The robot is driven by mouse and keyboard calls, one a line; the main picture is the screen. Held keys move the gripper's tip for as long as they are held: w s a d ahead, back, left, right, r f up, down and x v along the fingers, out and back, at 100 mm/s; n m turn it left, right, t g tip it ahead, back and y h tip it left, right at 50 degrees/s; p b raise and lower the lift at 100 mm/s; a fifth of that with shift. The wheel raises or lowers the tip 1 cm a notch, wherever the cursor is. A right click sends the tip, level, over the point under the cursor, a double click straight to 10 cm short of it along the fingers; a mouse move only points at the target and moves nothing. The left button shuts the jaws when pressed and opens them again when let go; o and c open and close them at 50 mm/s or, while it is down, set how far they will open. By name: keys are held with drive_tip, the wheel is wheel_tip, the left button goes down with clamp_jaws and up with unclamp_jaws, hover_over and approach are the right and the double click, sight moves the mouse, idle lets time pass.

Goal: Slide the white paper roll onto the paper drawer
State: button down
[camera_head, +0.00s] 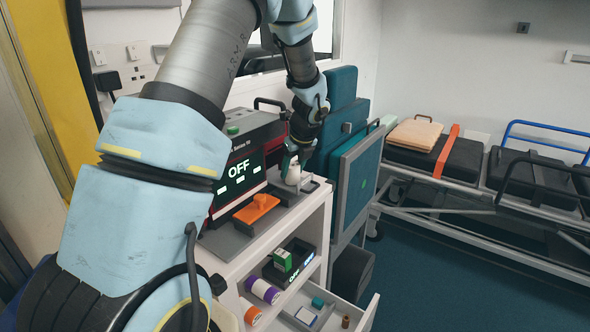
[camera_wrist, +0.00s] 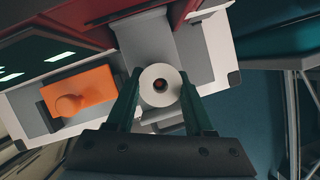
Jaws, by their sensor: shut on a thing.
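The white paper roll (camera_wrist: 161,86) is between the two fingers of my gripper (camera_wrist: 160,98) in the wrist view, its hollow core facing the camera. My gripper is shut on it. In the head view the roll (camera_head: 293,174) stands upright under my gripper (camera_head: 294,160), over the right end of the grey drawer (camera_head: 285,190) at the monitor's foot. In the wrist view a grey drawer part (camera_wrist: 190,52) lies behind and beside the roll. A reddish spot shows inside the core. I cannot tell whether the roll rests on the drawer or hangs just above it.
An orange block with a knob (camera_head: 257,208) sits left of the roll on the worktop. The red monitor (camera_head: 240,165) reading OFF stands behind. Teal cushioned panels (camera_head: 340,110) stand close on the right.

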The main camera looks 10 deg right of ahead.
drive_tip(key=shift+f, duration=0.3)
drive_tip(key=shift+c, duration=1)
unclamp_jaws()
